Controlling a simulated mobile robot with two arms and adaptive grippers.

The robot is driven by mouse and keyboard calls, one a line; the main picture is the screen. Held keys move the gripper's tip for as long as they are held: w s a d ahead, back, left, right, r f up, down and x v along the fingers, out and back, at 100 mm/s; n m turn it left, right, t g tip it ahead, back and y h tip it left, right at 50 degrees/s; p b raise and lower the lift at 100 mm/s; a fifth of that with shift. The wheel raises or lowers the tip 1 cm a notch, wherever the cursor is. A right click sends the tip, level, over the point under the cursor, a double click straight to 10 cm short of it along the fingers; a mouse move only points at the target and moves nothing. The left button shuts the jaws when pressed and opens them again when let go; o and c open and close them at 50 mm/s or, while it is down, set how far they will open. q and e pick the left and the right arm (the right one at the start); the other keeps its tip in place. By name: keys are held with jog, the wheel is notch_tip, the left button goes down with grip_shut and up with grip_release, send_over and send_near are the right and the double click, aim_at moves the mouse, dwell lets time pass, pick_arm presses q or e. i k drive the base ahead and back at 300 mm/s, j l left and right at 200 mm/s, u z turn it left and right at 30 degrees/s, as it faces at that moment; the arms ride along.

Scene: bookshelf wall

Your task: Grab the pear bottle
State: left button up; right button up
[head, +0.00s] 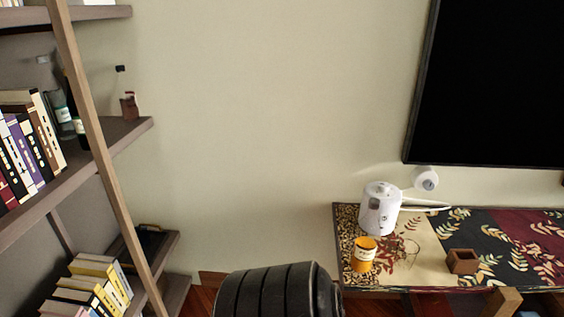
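I cannot tell for sure which object is the pear bottle. A dark bottle with a pale label (62,112) stands on the middle shelf at the left, beside the books and partly behind the shelf's slanted upright. A small brown bottle-like item (128,106) sits near that shelf's right end, with a small dark piece above it. An orange jar with a pale label (364,256) stands on the patterned table (425,262) at the right. Neither of my grippers is in view.
A white kettle (378,208) and a small brown open box (462,261) are on the table. A black screen (490,85) hangs at right. A dark ribbed shape, unidentified, fills the bottom centre.

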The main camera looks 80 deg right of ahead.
aim_at(368, 228)
jog(key=k+z, duration=0.1)
jog(key=z, duration=0.4)
jog(key=k+z, duration=0.1)
jog(key=z, duration=0.35)
jog(key=k+z, duration=0.1)
jog(key=z, duration=0.4)
